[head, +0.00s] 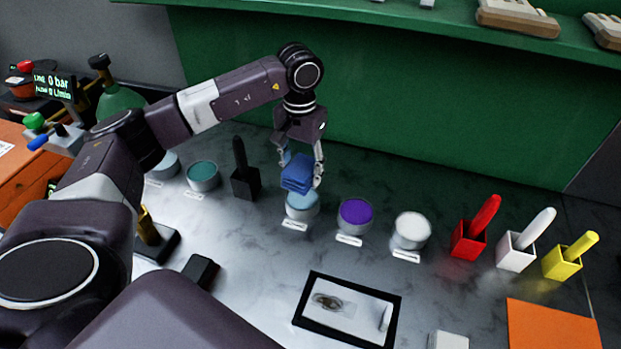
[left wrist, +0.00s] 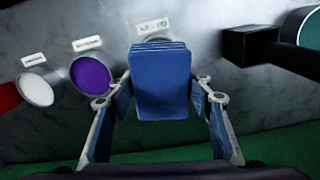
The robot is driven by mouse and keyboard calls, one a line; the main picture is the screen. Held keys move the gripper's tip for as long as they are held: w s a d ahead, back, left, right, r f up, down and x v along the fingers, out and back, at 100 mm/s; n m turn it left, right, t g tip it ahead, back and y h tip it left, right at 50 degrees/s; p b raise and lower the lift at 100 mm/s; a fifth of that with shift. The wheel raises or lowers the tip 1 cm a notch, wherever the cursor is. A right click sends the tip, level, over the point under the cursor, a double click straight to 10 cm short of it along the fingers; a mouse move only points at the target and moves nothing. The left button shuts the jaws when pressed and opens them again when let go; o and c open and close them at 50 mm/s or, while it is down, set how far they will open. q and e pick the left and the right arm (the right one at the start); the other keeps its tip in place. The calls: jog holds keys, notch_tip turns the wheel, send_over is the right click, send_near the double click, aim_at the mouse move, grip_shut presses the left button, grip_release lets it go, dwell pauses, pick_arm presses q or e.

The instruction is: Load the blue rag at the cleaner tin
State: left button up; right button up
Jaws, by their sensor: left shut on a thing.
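The blue rag (head: 297,173) is a folded stack held in my left gripper (head: 301,170). In the head view it is directly over a tin with light blue contents (head: 302,204), touching or just above it; I cannot tell which. In the left wrist view the rag (left wrist: 162,84) is between the two fingers of the left gripper (left wrist: 160,98) and hides most of that tin. Labels lie in front of the tins, too small to read, so I cannot tell which one is the cleaner tin. My right gripper is not in view.
A purple tin (head: 355,215) and a white tin (head: 411,231) stand to the right, a teal tin (head: 203,176) to the left. A black holder (head: 245,182) stands close on the left. Red (head: 468,240), white and yellow holders are farther right. A black-framed tray (head: 309,294) lies in front.

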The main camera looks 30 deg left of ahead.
aim_at(302, 199)
pick_arm(q)
jog(key=shift+f+b, duration=1.35)
jog(key=shift+f, duration=1.65)
jog(key=shift+f+b, duration=0.5)
jog(key=shift+s+d+f+b, duration=0.1)
jog(key=shift+s+f+b, duration=0.05)
jog(key=shift+b, duration=0.15)
dwell(0.4)
notch_tip(302, 199, up, 2)
jog(key=shift+p, duration=0.6)
jog(key=shift+r+p, duration=1.25)
jog(key=shift+r, duration=1.4)
